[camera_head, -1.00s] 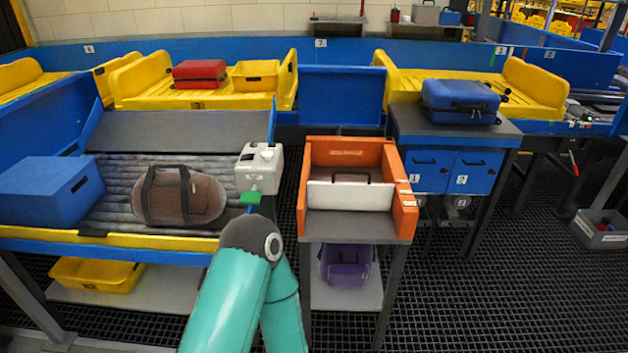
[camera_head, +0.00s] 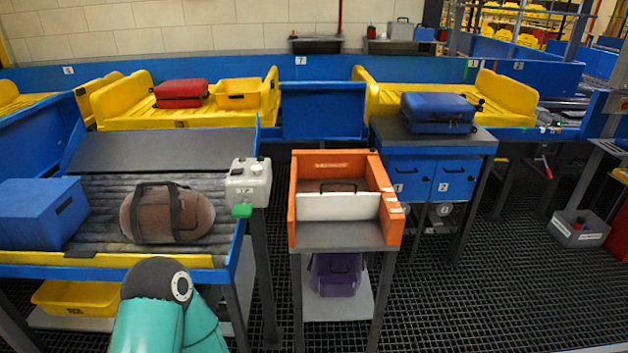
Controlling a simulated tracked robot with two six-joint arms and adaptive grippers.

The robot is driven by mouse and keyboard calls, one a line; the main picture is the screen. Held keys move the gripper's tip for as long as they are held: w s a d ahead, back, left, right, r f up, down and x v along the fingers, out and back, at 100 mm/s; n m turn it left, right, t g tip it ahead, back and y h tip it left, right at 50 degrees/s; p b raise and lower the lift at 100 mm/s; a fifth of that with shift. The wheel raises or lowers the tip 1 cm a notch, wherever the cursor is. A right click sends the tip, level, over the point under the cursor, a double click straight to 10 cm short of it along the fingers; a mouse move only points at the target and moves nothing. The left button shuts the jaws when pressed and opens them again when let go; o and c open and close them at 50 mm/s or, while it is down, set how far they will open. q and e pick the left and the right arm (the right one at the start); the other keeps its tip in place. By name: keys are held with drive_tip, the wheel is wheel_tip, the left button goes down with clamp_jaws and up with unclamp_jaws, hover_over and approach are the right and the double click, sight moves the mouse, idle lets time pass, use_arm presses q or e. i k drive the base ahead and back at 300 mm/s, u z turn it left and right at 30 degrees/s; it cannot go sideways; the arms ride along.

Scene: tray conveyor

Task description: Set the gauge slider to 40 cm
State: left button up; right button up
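An orange gauge box (camera_head: 297,222), open at the front, stands on a grey stand in the middle of the view. A white upright plate (camera_head: 338,207) spans its inside, and a black handle (camera_head: 338,187) shows at the plate's top edge. I take this plate for the slider. Small white labels (camera_head: 397,208) lie along the right wall, but their markings are too small to read. Neither of my grippers is in view. Only a teal link of my own arm shows at the bottom left, apart from the gauge.
A brown duffel bag (camera_head: 150,214) and a blue box (camera_head: 38,212) lie on the left conveyor. A white control box (camera_head: 248,185) with a green tab stands left of the gauge. A purple bag (camera_head: 336,276) sits below it. A blue cabinet (camera_head: 427,172) stands right. Dark grated floor (camera_head: 470,290) is open at front right.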

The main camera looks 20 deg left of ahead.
sight(321, 206)
drive_tip(key=i, duration=1)
drive_tip(key=u, duration=0.05)
